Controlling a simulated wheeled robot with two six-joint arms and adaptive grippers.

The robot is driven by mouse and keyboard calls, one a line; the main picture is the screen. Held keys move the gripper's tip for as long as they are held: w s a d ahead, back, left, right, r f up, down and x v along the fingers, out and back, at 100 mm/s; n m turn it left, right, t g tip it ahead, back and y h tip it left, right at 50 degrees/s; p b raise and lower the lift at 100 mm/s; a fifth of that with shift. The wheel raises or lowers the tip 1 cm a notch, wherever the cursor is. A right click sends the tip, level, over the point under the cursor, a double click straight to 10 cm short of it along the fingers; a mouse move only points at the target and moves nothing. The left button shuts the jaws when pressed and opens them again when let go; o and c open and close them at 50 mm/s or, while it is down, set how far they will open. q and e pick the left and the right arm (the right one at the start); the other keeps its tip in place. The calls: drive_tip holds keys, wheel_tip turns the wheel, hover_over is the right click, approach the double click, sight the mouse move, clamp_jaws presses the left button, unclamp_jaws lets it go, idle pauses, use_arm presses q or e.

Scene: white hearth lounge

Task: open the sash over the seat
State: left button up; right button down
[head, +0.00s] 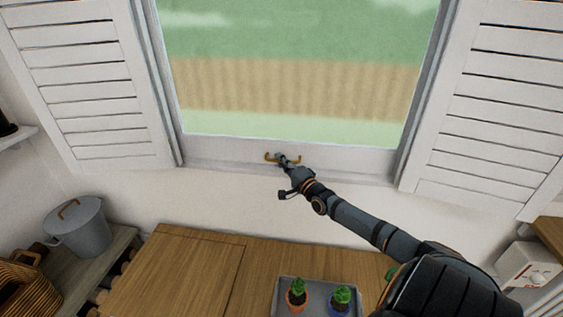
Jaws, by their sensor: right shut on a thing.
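The sash (235,149) is a white-framed window between two louvred shutters. Its bottom rail sits low against the sill, and a view of green and tan shows through the glass. A small brass handle (268,157) is fixed on the middle of the bottom rail. My right gripper (284,159) reaches in from the lower right and is shut on the handle; the fingers hide its middle. The wooden seat (190,270) lies below the window. My left gripper is not in view.
A grey tray (314,284) with two small potted plants (297,292) stands on the seat under my right arm. A lidded metal bin (78,228) and a wicker basket (22,285) are at the left. White shutters (85,80) stand either side. A white box (527,264) is at the right.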

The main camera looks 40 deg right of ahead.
sight(282, 115)
wheel_tip(282, 115, up, 18)
drive_tip(key=p, duration=1.7)
drive_tip(key=shift+p, duration=0.35)
drive_tip(key=shift+f, duration=0.15)
drive_tip(key=c, duration=1.4)
unclamp_jaws()
drive_tip(key=shift+s+f, duration=0.1)
drive_tip(key=shift+s, duration=0.1)
drive_tip(key=s+f, duration=0.1)
drive_tip(key=s, duration=0.6)
drive_tip(key=shift+a, duration=0.35)
